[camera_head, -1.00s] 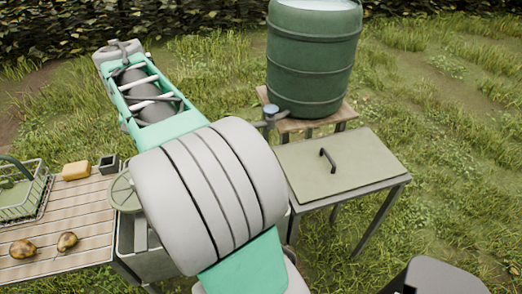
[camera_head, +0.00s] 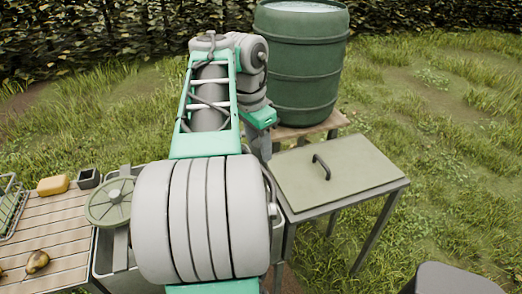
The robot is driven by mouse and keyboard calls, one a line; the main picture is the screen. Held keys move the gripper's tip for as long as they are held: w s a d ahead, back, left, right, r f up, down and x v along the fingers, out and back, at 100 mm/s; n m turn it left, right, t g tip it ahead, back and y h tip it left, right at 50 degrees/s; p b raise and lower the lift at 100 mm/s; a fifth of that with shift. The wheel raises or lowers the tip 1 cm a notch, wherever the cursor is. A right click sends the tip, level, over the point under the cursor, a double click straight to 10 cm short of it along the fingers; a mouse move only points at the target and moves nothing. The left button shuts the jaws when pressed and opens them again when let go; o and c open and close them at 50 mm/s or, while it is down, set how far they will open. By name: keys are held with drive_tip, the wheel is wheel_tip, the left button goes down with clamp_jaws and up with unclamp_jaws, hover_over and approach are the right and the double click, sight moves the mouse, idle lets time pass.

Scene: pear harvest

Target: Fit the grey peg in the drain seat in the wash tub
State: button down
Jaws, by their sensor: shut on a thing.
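The grey wash tub (camera_head: 104,262) stands in the lower middle, and my arm's large joint covers most of it. Its inside and the drain seat are hidden. My gripper (camera_head: 264,156) points down above the tub's far right side, beside the barrel stand. Its body shows, but its fingertips are hard to make out against my arm. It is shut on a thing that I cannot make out. I cannot pick out the grey peg anywhere in view.
A round green lid (camera_head: 110,204) lies at the tub's left side. A slatted table (camera_head: 50,232) at left holds a yellow block (camera_head: 53,185), a small dark cup (camera_head: 88,178) and a brown pear (camera_head: 37,262). A green barrel (camera_head: 301,70) and a handled side table (camera_head: 345,172) stand at right.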

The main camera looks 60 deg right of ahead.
drive_tip(key=shift+s+f, duration=0.15)
drive_tip(key=shift+s, duration=0.1)
wheel_tip(320, 180, down, 24)
drive_tip(key=b, duration=2.4)
drive_tip(key=shift+f, duration=0.25)
drive_tip(key=shift+w, duration=0.15)
drive_tip(key=shift+f, duration=0.15)
drive_tip(key=shift+f+b, duration=0.95)
drive_tip(key=shift+b, duration=0.1)
drive_tip(key=shift+f, duration=0.1)
drive_tip(key=shift+f+b, duration=0.8)
drive_tip(key=shift+b, duration=0.05)
drive_tip(key=shift+f, duration=0.15)
